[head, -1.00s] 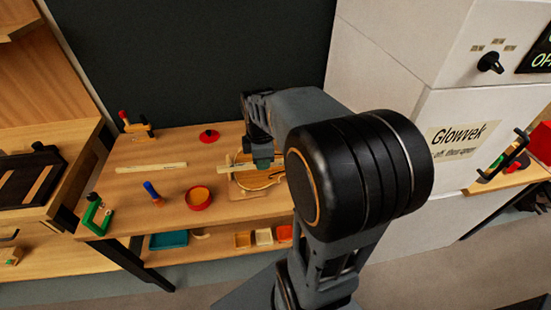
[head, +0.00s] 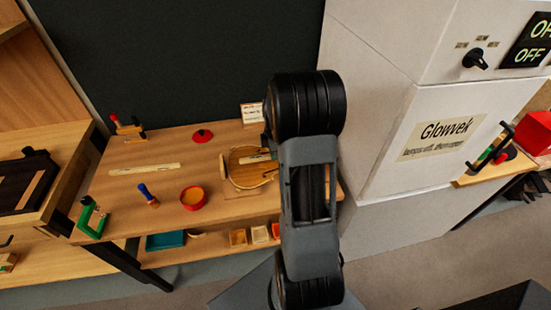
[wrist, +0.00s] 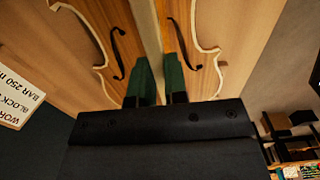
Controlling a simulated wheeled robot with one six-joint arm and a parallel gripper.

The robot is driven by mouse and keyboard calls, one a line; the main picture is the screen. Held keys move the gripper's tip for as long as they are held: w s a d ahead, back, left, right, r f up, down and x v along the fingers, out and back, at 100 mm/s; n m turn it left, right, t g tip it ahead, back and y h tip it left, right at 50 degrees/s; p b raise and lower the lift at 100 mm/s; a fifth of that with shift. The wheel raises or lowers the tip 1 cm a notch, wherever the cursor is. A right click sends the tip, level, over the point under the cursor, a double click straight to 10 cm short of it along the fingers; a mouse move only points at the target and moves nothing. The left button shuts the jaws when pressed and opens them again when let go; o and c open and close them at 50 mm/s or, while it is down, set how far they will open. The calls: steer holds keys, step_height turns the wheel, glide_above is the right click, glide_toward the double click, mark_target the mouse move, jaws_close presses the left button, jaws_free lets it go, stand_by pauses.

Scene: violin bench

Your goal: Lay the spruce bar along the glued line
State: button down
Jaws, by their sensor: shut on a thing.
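The violin top (head: 240,179), a pale wooden plate with f-holes, lies on the bench's right part, partly behind my arm. It fills the upper wrist view (wrist: 205,30). In the wrist view the bar (wrist: 146,35) runs lengthwise between the f-holes. My gripper (wrist: 160,85), with green fingers, is shut on the bar. I cannot tell whether the bar touches the plate. The glued line cannot be made out.
Another pale strip (head: 145,168) lies on the bench's left. A red bowl (head: 193,198), a blue-handled tool (head: 147,193), a green clamp (head: 91,217) and a red disc (head: 203,135) stand around. A white card (head: 252,113) is behind the plate. The Glowvek cabinet (head: 400,150) is at right.

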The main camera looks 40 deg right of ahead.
steer(key=shift+f, duration=1.45)
steer(key=shift+f, duration=0.2)
steer(key=c, duration=1.1)
jaws_free()
steer(key=shift+c, duration=0.2)
steer(key=shift+r, duration=0.15)
